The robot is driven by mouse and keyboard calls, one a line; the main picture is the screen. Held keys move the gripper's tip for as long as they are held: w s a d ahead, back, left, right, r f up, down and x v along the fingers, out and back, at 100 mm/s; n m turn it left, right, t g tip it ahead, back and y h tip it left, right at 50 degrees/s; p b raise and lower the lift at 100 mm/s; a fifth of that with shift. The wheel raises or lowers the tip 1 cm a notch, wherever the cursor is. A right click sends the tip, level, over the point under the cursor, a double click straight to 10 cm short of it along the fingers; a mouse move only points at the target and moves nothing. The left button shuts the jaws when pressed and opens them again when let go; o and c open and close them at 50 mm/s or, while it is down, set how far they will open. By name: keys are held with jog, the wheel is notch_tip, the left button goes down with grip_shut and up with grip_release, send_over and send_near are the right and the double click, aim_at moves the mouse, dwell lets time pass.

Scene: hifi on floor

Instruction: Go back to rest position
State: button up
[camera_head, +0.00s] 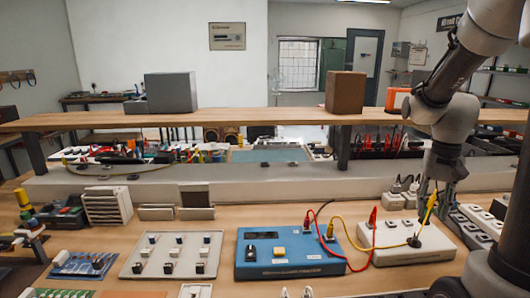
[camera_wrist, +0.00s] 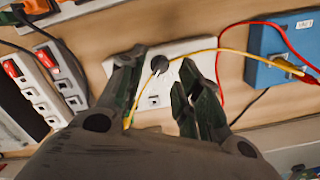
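My gripper (camera_head: 437,192) is above the white socket box (camera_head: 395,238) at the right of the workbench. In the wrist view my gripper (camera_wrist: 160,68) has its two fingers spread well apart, with nothing held between them. A yellow cable (camera_wrist: 228,51) runs from the white box to the blue box (camera_wrist: 266,58). The blue box (camera_head: 290,254) also shows in the head view, left of the white box. Whether the fingers touch the cable is unclear.
A red cable (camera_head: 362,262) also links the boxes. A switch panel (camera_head: 173,254) lies left of the blue box. White power strips (camera_head: 474,226) lie at the right. A raised wooden shelf (camera_head: 260,117) carries a grey box (camera_head: 171,92) and a brown box (camera_head: 345,91).

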jog(key=s+a+r+n+t, duration=0.5)
jog(key=s+a+r, duration=0.3)
jog(key=s+r, duration=0.2)
jog(key=shift+s+a+r+n, duration=0.25)
jog(key=shift+s+a+n, duration=0.15)
jog(key=shift+s, duration=0.85)
